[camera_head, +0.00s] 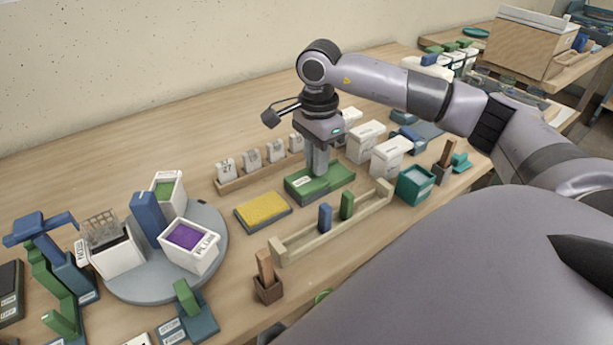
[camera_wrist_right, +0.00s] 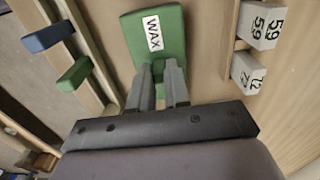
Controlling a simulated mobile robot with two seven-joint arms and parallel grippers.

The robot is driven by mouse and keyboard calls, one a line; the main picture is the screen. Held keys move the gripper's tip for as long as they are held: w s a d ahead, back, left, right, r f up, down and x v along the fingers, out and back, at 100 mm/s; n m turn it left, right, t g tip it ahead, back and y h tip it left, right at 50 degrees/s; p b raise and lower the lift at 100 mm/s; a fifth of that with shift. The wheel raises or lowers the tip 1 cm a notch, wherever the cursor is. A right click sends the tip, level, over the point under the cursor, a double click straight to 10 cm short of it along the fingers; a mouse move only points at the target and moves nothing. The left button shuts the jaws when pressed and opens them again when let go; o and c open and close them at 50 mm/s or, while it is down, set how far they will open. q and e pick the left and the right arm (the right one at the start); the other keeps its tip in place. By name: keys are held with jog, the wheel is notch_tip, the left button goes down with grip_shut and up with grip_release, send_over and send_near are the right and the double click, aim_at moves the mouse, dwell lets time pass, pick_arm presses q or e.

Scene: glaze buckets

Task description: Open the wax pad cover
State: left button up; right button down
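The wax pad is a low green box (camera_head: 338,180) on the table, and its flat green cover looks shut. In the right wrist view the cover (camera_wrist_right: 169,38) carries a white label reading WAX. My right gripper (camera_head: 318,172) points straight down at the pad. In the right wrist view its two grey fingers (camera_wrist_right: 160,72) stand a little apart, with their tips at the pad's near edge. I cannot tell whether they pinch part of the cover. My left gripper is not in view.
A yellow pad (camera_head: 262,211) lies left of the wax pad. A wooden rack (camera_head: 290,243) with blue and green blocks runs in front. A row of numbered white tags (camera_head: 226,170) stands behind. White boxes (camera_head: 390,155) and a teal container (camera_head: 414,186) stand to the right.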

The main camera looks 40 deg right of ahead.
jog(key=shift+s+d, duration=0.1)
jog(key=shift+d, duration=1.15)
jog(key=shift+s+d, duration=0.15)
jog(key=shift+d, duration=0.95)
jog(key=shift+s+d, duration=0.1)
jog(key=shift+d, duration=0.95)
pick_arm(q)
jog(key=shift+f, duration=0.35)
pick_arm(e)
jog(key=c, duration=1.2)
grip_release()
jog(key=shift+o, duration=0.2)
pick_arm(q)
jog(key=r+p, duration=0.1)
jog(key=p, duration=0.1)
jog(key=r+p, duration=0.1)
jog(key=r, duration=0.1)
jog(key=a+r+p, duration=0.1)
jog(key=p, duration=0.1)
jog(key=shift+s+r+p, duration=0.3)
jog(key=shift+p, duration=0.05)
pick_arm(e)
notch_tip(320, 180, up, 7)
